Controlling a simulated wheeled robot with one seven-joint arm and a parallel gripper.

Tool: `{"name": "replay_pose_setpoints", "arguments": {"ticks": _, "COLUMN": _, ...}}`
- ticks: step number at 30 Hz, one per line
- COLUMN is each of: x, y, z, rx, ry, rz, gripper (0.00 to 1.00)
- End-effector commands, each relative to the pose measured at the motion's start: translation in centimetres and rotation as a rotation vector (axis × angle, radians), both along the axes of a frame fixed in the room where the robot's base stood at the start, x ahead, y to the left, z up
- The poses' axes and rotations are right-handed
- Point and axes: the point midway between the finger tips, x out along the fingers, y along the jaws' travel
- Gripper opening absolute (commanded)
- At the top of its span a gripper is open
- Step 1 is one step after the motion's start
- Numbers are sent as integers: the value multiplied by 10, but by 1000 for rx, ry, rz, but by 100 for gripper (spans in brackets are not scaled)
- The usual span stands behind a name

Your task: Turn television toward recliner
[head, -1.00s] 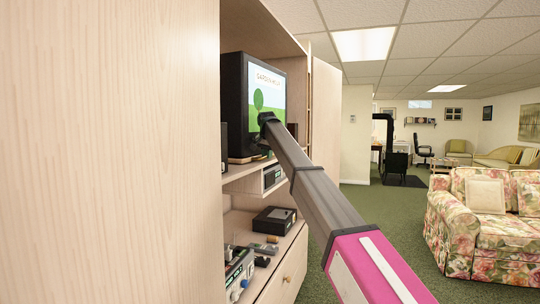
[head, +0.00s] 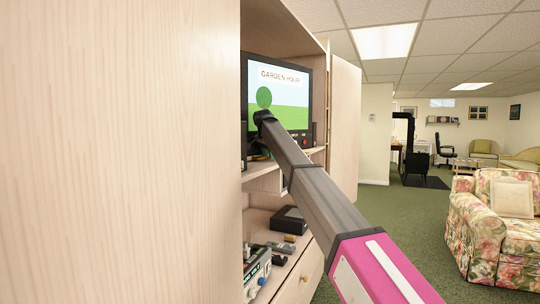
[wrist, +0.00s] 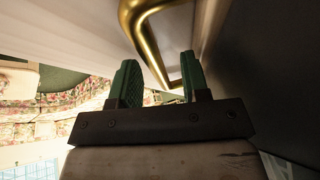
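The television (head: 290,117) stands on a shelf in the open wooden cabinet. Its lit screen, reading "GARDEN HOUR", faces largely toward my head camera, and its left part is cut off by the cabinet side. My arm reaches up across the screen's lower left, and its far end hides my fingers in the head view. In the wrist view my gripper (wrist: 158,66) has its two green fingers apart. A brass handle (wrist: 159,62) shows at the gap between them; I cannot tell whether they touch it. No seat is clearly identifiable as the recliner.
The cabinet side panel (head: 120,150) fills the left. An open cabinet door (head: 345,125) stands right of the television. Lower shelves hold a black box (head: 291,221) and small devices (head: 257,268). A floral seat (head: 490,228) is at right. Green carpet (head: 400,220) lies open between.

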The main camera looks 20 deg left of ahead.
Motion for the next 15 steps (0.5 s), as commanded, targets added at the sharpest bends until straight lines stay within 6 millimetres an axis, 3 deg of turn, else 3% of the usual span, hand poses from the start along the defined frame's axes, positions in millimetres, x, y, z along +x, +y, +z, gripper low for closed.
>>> {"name": "replay_pose_setpoints", "arguments": {"ticks": 8, "x": -1, "y": -1, "z": 3, "rx": -2, "ry": -1, "rz": 0, "gripper": 42}}
{"name": "replay_pose_setpoints", "arguments": {"ticks": 15, "x": -12, "y": 0, "z": 27, "rx": 0, "ry": -2, "rz": 1, "gripper": 42}}
